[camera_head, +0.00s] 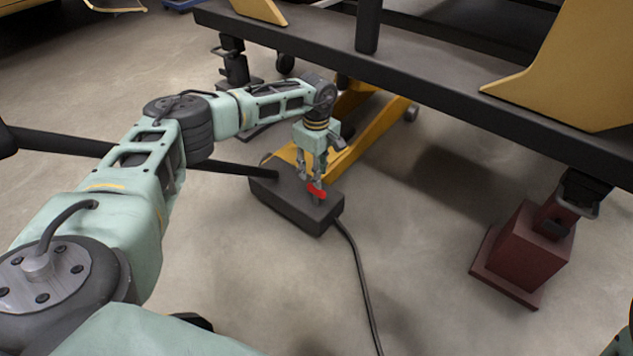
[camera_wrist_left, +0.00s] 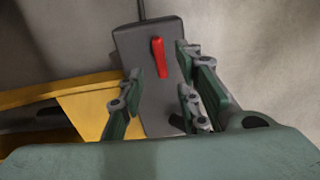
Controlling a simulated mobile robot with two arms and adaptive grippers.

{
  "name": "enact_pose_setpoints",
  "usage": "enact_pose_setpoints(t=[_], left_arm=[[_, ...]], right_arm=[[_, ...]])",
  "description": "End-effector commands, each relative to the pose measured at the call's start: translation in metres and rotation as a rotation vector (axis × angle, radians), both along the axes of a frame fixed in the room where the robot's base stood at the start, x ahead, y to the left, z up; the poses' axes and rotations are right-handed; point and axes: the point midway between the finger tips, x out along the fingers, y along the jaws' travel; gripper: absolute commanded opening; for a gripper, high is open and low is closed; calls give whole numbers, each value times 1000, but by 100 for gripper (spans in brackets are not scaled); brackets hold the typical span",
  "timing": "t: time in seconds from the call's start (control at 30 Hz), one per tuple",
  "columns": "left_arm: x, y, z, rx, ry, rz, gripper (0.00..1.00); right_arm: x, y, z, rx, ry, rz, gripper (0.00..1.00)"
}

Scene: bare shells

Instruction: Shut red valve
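The red valve handle (camera_head: 316,191) sits on top of a dark grey box (camera_head: 290,208) on the floor. In the left wrist view the red handle (camera_wrist_left: 159,57) is a narrow lever on the box's grey face (camera_wrist_left: 150,33), lying nearly lengthwise along it. My left gripper (camera_head: 312,180) points down just above the handle in the head view. In the left wrist view its fingers (camera_wrist_left: 158,90) are spread apart with nothing between them, and the handle shows beyond them. I cannot tell whether a finger touches it. My right gripper is not in view.
A yellow jack-like frame (camera_head: 372,138) stands behind the box, under a dark steel frame (camera_head: 440,80). A black cable (camera_head: 357,275) runs from the box across the floor. A dark red stand (camera_head: 525,250) is at the right.

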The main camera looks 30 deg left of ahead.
Motion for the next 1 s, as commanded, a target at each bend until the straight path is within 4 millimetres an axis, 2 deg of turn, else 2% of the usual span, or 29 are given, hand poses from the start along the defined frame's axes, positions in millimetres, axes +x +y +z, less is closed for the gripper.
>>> enact_pose_setpoints(t=[0.03,0.1,0.33,0.9,1.0], left_arm=[[1,0,13,-1,-4,-1,31],[1,0,26,0,-2,0,31],[0,0,53,0,0,-1,31],[0,0,56,0,1,-1,31],[-1,-7,54,-11,5,-3,31]], right_arm=[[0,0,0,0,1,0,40],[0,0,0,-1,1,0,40],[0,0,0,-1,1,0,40],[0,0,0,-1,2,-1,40],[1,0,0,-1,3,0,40]])
